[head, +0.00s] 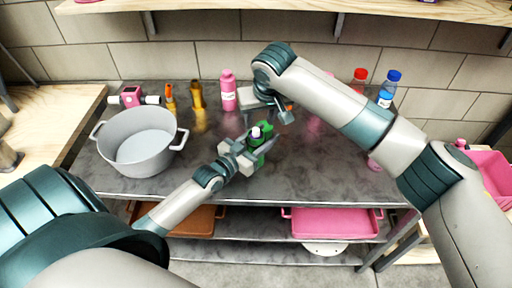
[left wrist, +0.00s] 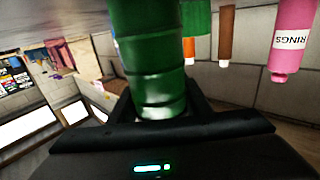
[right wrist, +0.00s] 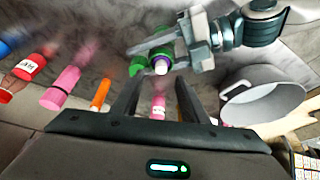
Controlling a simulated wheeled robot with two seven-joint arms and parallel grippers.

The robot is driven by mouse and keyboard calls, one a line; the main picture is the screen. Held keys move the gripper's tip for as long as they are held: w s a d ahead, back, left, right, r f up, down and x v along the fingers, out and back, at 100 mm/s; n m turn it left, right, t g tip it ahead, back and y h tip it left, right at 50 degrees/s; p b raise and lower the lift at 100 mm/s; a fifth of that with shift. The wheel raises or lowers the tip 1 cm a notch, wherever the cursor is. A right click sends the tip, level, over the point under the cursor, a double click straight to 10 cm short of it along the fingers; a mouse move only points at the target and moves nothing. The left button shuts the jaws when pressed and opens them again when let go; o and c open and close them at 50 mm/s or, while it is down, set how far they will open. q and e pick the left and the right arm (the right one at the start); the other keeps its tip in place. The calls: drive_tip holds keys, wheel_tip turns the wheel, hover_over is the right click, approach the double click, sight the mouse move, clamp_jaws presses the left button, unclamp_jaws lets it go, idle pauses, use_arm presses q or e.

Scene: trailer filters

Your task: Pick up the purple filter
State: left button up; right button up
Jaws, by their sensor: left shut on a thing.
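My left gripper (head: 252,148) is shut on a green bottle (head: 262,135) and holds it over the middle of the grey counter. The green bottle fills the top centre of the left wrist view (left wrist: 150,60). In the right wrist view its end (right wrist: 161,66) shows a purple ring around a white centre. I cannot make out a separate purple filter. My right gripper (right wrist: 155,98) is open and empty, pointing down near the green bottle. In the head view, its arm partly hides it.
A grey pot (head: 140,140) stands at the counter's left. A pink bottle (head: 228,92), brown bottle (head: 197,95) and orange bottle (head: 170,98) stand along the back. Red- and blue-capped bottles (head: 391,80) are behind my right arm. Front counter is clear. Pink tray (head: 330,222) sits below.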

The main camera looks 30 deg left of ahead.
sight(256, 130)
drive_tip(key=shift+f, duration=0.2)
drive_tip(key=shift+x, duration=2.6)
drive_tip(key=shift+a, duration=0.15)
clamp_jaws()
